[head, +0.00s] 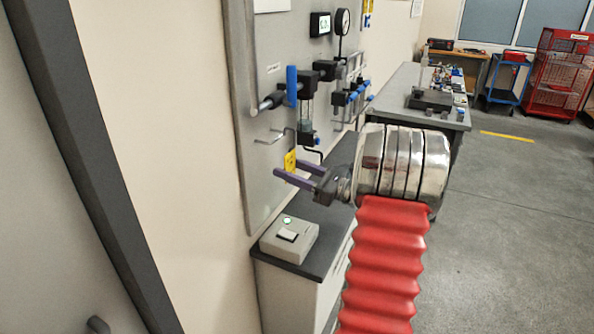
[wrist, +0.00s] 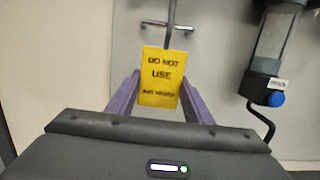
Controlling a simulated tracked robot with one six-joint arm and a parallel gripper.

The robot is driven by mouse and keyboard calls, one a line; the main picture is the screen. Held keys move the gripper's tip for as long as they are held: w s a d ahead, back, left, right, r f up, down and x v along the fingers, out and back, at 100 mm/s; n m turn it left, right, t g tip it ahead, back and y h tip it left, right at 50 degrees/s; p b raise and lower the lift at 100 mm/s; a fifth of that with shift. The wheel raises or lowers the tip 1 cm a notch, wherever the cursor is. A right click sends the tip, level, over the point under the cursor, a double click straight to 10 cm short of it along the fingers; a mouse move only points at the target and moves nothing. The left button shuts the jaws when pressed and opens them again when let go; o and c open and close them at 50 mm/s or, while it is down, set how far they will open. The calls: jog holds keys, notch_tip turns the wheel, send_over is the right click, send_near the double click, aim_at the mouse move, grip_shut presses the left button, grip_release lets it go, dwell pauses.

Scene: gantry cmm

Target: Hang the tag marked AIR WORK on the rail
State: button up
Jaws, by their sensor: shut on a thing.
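A yellow tag (wrist: 162,75) reads "DO NOT USE"; its small bottom line is too blurred to read surely. It also shows in the head view (head: 290,161). My gripper (wrist: 160,90), with purple fingers, is shut on the tag, which stands upright between the fingers. In the head view my gripper (head: 288,168) is in front of the grey panel. A thin metal rail (head: 270,139) sticks out from the panel just above the tag. In the wrist view the rail (wrist: 170,22) runs to behind the tag's top edge; I cannot tell whether they touch.
The grey panel (head: 255,185) carries a blue-handled valve (head: 292,86) and a filter bowl (head: 307,113) right of the tag. Below is a dark-topped cabinet (head: 322,255) with a grey button box (head: 289,239). A workbench (head: 400,85) stands behind; open floor lies right.

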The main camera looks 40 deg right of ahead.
aim_at(266, 168)
jog(key=shift+f+x, duration=0.15)
jog(key=shift+x, duration=0.8)
jog(key=shift+f+x, duration=0.15)
jog(key=shift+x, duration=0.8)
jog(key=shift+f, duration=1.15)
jog(key=o, duration=0.9)
jog(key=v, duration=1.3)
jog(key=shift+s+d+f, duration=0.1)
jog(key=shift+s, duration=0.3)
